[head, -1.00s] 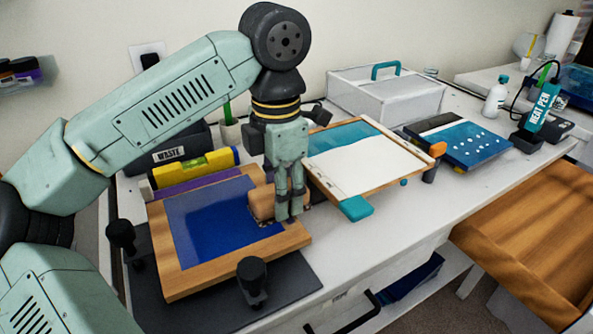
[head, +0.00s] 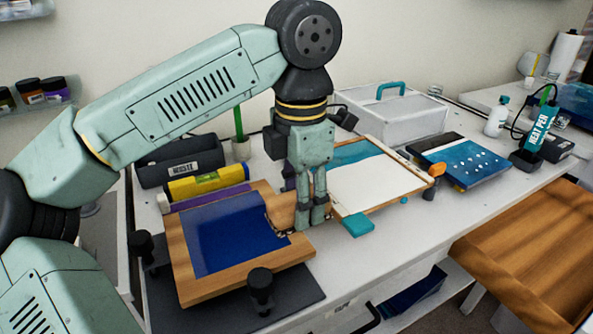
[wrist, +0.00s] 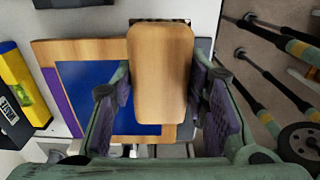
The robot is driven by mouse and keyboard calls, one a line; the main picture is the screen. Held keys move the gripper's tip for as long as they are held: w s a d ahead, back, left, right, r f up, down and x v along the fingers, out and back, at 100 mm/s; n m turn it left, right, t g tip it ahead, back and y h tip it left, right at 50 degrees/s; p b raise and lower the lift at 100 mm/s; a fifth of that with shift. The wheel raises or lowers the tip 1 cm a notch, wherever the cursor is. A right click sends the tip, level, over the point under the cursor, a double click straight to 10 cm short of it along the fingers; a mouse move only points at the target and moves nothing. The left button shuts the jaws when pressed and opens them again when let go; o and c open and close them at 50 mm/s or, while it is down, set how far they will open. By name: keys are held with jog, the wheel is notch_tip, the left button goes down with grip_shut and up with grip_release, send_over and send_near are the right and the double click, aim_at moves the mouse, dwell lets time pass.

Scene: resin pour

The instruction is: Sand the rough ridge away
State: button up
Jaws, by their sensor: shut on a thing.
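My gripper (head: 312,212) is shut on a wooden sanding block (wrist: 160,75), which also shows in the head view (head: 284,211). The block is at the right rim of a wood-framed panel (head: 240,280) with a glossy blue surface (head: 232,237). In the wrist view the block lies between both fingers and covers part of the panel's right edge. A small dark, rough-looking strip shows beside the block in the head view. I cannot make out the ridge clearly, and the block's underside is hidden.
Two black clamp knobs (head: 261,290) stand by the panel on a dark mat (head: 220,316). Behind are a yellow level (head: 207,184) and a waste bin (head: 180,163). A white-and-teal board (head: 375,185) lies close right of my gripper. The table's front right is clear.

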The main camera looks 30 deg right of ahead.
jog(key=shift+r+p, duration=0.85)
jog(key=shift+r, duration=0.65)
jog(key=shift+f, duration=0.1)
